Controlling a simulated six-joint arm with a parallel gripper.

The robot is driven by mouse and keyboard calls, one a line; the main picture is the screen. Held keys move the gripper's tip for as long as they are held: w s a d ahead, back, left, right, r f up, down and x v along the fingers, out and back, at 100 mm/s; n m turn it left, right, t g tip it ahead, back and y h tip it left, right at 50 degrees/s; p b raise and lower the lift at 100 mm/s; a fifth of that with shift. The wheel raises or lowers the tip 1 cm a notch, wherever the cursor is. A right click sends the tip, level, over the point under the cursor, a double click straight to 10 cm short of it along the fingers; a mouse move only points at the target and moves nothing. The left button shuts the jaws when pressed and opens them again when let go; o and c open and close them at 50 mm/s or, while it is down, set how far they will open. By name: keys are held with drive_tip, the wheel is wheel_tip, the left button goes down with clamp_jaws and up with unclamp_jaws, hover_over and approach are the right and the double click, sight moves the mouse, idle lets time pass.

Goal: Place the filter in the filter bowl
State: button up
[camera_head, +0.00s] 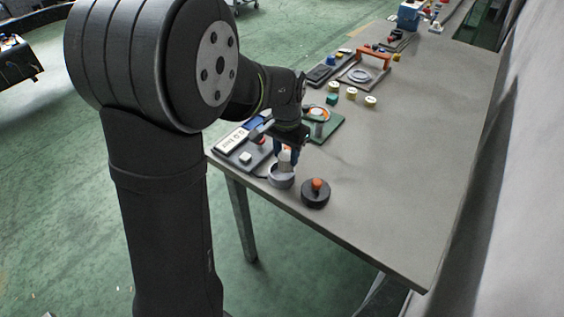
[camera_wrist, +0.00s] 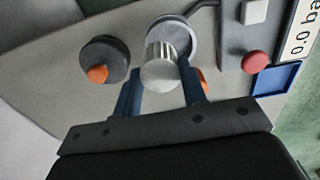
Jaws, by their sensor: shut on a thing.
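My gripper (camera_wrist: 160,95) is shut on the filter (camera_wrist: 163,62), a light grey ribbed cylinder with a pale smooth end cap, held between two blue fingers. The filter bowl (camera_wrist: 184,30) is a round grey cup, directly beyond the filter in the wrist view. In the head view the filter (camera_head: 286,160) is upright above or at the mouth of the filter bowl (camera_head: 281,177). I cannot tell whether its lower end is inside. The black round lid with an orange knob (camera_head: 315,194) stands beside the bowl; it also shows in the wrist view (camera_wrist: 103,60).
A panel with a red button and white switch (camera_head: 243,155) lies left of the bowl. A green board (camera_head: 330,126) with a round part is behind my gripper. Several small cylinders (camera_head: 352,94) stand further back. The table's right side is clear.

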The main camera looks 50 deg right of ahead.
sight(282, 162)
drive_tip(key=shift+w+d+f, duration=0.15)
drive_tip(key=shift+w+f, duration=0.3)
drive_tip(key=shift+w, duration=0.35)
drive_tip(key=shift+f, duration=2)
drive_tip(key=shift+f, duration=0.1)
drive_tip(key=o, duration=1)
drive_tip(key=shift+f, duration=0.1)
wheel_tip(282, 162, up, 12)
drive_tip(key=shift+r, duration=0.2)
drive_tip(key=shift+f, duration=4.4)
